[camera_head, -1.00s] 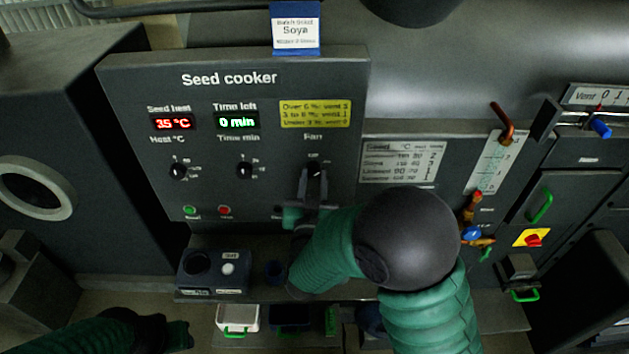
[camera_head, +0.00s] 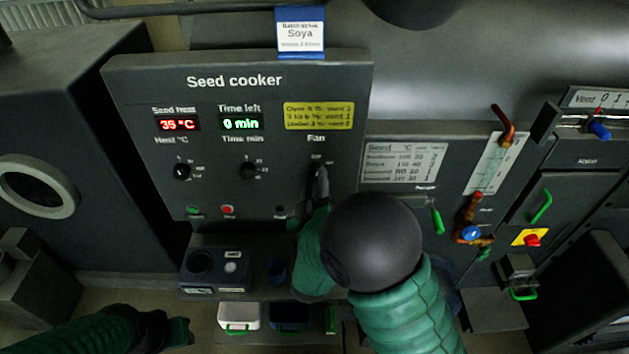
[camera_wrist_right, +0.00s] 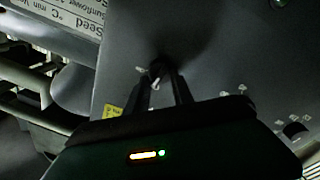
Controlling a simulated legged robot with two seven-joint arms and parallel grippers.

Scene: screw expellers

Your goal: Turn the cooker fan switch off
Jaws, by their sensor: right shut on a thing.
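The fan switch (camera_head: 318,168) is a small dark knob under the word "Fan" on the right side of the seed cooker's panel (camera_head: 240,75). My right gripper (camera_head: 320,185) reaches it from below and is shut on it. In the right wrist view, the two dark fingers of my right gripper (camera_wrist_right: 165,82) stand on either side of the fan switch (camera_wrist_right: 155,80), which shows a pale mark. The knob's exact setting is hard to read. My left gripper (camera_head: 178,333) is low at the left, away from the panel; its jaws are unclear.
Heat (camera_head: 183,171) and time (camera_head: 247,170) knobs sit left of the fan switch. Below are a green button (camera_head: 193,211) and a red button (camera_head: 228,210). A shelf with a dark blue box (camera_head: 215,270) lies under the panel. Pipes and valves (camera_head: 470,220) are at the right.

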